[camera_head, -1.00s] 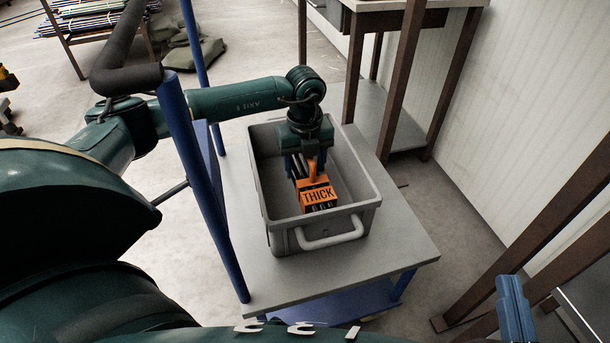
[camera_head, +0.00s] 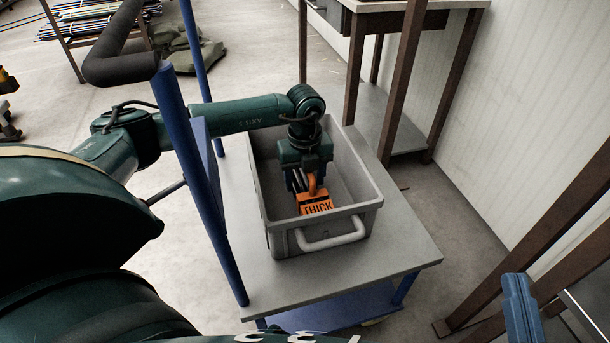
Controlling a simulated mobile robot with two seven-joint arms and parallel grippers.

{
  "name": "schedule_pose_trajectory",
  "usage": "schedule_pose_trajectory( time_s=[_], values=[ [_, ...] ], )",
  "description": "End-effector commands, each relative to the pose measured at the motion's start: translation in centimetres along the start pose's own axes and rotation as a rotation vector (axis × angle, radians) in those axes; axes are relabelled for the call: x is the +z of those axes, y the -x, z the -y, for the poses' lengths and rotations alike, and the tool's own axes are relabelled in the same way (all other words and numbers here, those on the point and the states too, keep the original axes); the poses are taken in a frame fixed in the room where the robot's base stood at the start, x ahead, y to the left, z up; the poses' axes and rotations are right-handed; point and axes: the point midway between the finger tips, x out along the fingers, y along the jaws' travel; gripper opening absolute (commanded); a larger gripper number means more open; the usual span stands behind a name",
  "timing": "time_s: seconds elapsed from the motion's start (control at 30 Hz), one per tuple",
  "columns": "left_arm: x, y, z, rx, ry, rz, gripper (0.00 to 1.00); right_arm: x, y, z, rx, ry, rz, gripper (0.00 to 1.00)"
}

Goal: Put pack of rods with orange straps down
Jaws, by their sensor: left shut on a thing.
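The pack of rods with orange straps (camera_head: 317,205) is inside the grey bin (camera_head: 263,204), near the bin's front end. Its orange block reads THICK, and a few grey rod ends show behind it. My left gripper (camera_head: 306,185) is above the pack, pointing down into the bin, and is shut on the pack. The front wall hides the pack's underside, so I cannot tell if it touches the bin floor. My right gripper (camera_head: 522,308) shows only as a blue part at the lower right edge; its jaws cannot be made out.
The bin stands on a grey-topped cart (camera_head: 405,250) with blue posts (camera_head: 205,190). Its white handle (camera_head: 330,234) faces me. Brown-legged benches (camera_head: 395,85) stand behind and to the right, near a pale wall. A rack of rods (camera_head: 88,20) is far left.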

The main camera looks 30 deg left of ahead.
Motion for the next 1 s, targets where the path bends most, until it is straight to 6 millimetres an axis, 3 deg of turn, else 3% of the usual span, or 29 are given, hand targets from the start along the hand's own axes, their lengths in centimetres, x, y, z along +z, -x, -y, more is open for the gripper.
schedule_pose_trajectory(
  time_s=[0.27, 0.57, 0.67, 0.8, 1.0],
  values=[
    [0.0, 0.1, 0.0, -0.001, 0.0, 0.0, 0.79, -0.1, 0.0, 0.0, -0.001, 0.001, -0.002, 0.0],
    [0.0, 0.4, 0.1, -0.002, 0.0, 0.001, 0.8, -0.2, -0.1, 0.0, -0.001, 0.001, -0.001, 0.0],
    [0.1, 1.6, 0.1, -0.004, -0.001, 0.003, 0.8, -0.5, -0.2, -0.1, 0.002, -0.002, 0.004, 0.0],
    [0.1, 4.6, 0.1, -0.004, 0.0, 0.003, 0.8, -1.2, -0.4, -0.2, 0.011, 0.015, 0.017, 0.0],
    [0.0, 9.1, 0.1, -0.003, 0.0, 0.002, 0.8, -0.6, 0.0, -0.4, 0.024, 0.059, 0.058, 0.0]
  ],
)
